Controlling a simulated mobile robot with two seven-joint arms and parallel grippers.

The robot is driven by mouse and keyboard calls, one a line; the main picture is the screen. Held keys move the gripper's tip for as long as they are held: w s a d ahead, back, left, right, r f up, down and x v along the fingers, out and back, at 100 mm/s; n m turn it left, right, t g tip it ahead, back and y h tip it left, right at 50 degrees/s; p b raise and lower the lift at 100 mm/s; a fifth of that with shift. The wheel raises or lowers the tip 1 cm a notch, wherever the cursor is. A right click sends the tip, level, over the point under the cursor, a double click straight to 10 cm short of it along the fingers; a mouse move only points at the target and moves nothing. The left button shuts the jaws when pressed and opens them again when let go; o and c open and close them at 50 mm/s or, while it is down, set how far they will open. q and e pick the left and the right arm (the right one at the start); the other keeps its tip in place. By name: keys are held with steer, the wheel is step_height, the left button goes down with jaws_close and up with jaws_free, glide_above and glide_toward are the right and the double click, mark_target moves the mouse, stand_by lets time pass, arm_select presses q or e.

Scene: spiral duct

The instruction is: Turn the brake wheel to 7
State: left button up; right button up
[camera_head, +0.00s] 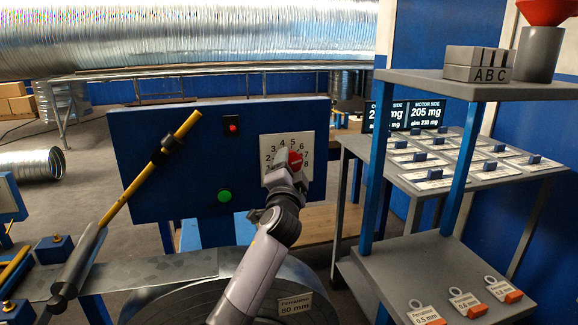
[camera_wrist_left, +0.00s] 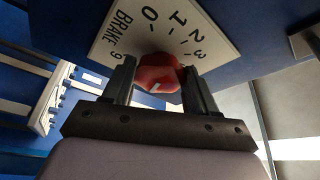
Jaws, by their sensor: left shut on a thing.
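The red brake wheel (camera_head: 295,160) sits on a white dial plate (camera_head: 307,142) on the blue panel. Digits around the dial from about 1 to 8 show in the head view. My left gripper (camera_head: 284,182) reaches up to the wheel from below and covers the dial's lower part. In the left wrist view the wheel (camera_wrist_left: 158,76) is between the two fingers of the left gripper (camera_wrist_left: 160,88), which is shut on it. The word BRAKE and the digits 0 to 3 and 9 show there. I cannot tell which number the wheel points to. My right gripper is out of view.
Shelves (camera_head: 440,265) with labelled cards stand right. A screen (camera_head: 424,114) and large duct (camera_head: 190,35) are behind.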

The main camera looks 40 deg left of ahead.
arm_select(q)
steer(key=o, duration=0.9)
steer(key=shift+o, duration=0.8)
steer(key=v, duration=0.7)
steer(key=shift+d, duration=0.1)
